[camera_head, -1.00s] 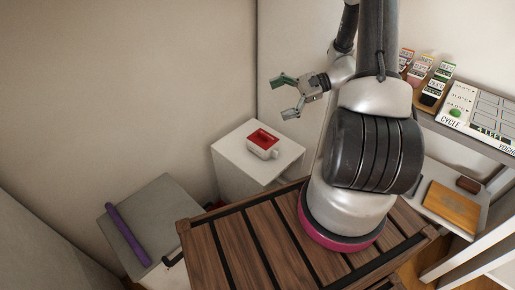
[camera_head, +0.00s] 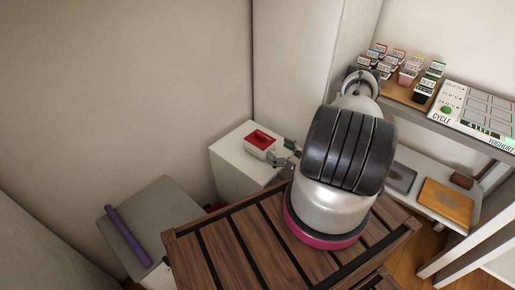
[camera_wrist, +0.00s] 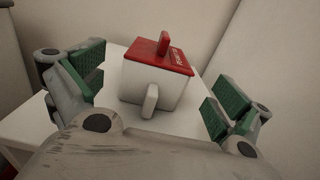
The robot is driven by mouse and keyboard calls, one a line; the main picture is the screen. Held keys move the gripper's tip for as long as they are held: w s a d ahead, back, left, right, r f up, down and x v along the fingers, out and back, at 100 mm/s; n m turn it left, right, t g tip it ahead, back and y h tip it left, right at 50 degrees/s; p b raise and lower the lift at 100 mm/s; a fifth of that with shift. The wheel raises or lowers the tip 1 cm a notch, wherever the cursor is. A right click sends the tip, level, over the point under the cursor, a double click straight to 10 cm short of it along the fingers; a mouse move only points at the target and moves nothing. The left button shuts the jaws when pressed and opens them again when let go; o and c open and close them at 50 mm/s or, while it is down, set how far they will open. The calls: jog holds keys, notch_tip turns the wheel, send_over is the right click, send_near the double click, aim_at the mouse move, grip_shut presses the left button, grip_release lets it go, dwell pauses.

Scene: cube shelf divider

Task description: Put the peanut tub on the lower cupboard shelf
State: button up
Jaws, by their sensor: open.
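The peanut tub is a white tub with a red lid (camera_head: 260,141) and stands on a white cabinet top (camera_head: 228,155) in the head view. In the wrist view the tub (camera_wrist: 152,86) shows its red lid with a raised red handle and a white handle on its near side. My gripper (camera_wrist: 152,95) is open, with green pads to the left and right of the tub and apart from it. In the head view my gripper (camera_head: 284,155) is low at the tub's right side, partly hidden by my arm.
A shelf at right holds several small labelled cups (camera_head: 425,90) and a yoghurt box (camera_head: 475,112). A lower shelf bears a wooden board (camera_head: 447,202), a grey tray (camera_head: 401,178) and a small brown block (camera_head: 462,181). A purple roll (camera_head: 128,236) lies on a grey box at left.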

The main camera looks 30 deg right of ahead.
aim_at(269, 146)
jog(key=x, duration=0.5)
jog(key=f+x, duration=0.1)
jog(key=x, duration=0.1)
jog(key=shift+w+a, duration=0.1)
jog(key=shift+w, duration=0.1)
jog(key=c, duration=1.1)
jog(key=shift+o, duration=0.2)
notch_tip(269, 146, up, 10)
